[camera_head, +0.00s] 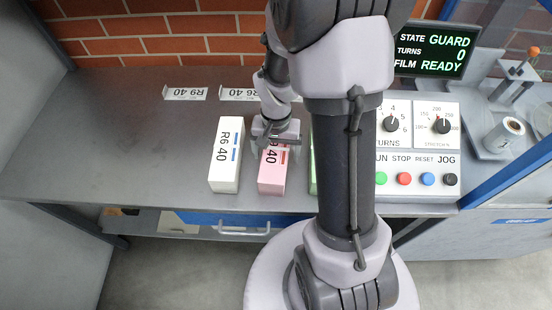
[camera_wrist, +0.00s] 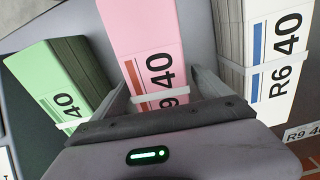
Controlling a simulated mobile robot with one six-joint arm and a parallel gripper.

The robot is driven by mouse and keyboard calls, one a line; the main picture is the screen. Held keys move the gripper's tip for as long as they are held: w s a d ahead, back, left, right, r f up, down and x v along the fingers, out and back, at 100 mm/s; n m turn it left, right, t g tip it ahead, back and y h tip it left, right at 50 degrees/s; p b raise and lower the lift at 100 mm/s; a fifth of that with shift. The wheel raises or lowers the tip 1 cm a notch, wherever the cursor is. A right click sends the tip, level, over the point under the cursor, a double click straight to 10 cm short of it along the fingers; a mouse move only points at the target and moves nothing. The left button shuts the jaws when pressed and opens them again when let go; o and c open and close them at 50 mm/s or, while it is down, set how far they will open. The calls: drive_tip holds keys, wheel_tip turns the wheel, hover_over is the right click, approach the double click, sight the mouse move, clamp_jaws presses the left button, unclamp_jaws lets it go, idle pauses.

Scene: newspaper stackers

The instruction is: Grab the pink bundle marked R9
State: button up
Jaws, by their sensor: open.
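The pink bundle (camera_head: 271,180) stands on the grey table, between a white bundle and a green bundle. In the wrist view the pink bundle (camera_wrist: 143,35) carries a black label ending in "9 40", an orange bar and a pale band; the start of the label is hidden by my gripper. My gripper (camera_head: 276,141) is over the far part of the pink bundle. In the wrist view my gripper (camera_wrist: 160,92) is open, with one finger on each side of the pink bundle. I cannot tell whether either finger touches it.
The white bundle (camera_head: 226,155) marked R6 40 stands close on the left. The green bundle (camera_head: 313,170) on the right is mostly hidden by my arm. Label plates (camera_head: 185,94) lie behind. A control panel (camera_head: 426,182) is at right. The table's left side is clear.

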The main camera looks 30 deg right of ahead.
drive_tip(key=shift+r, duration=0.15)
drive_tip(key=shift+c, duration=1.4)
clamp_jaws()
drive_tip(key=shift+r, duration=0.15)
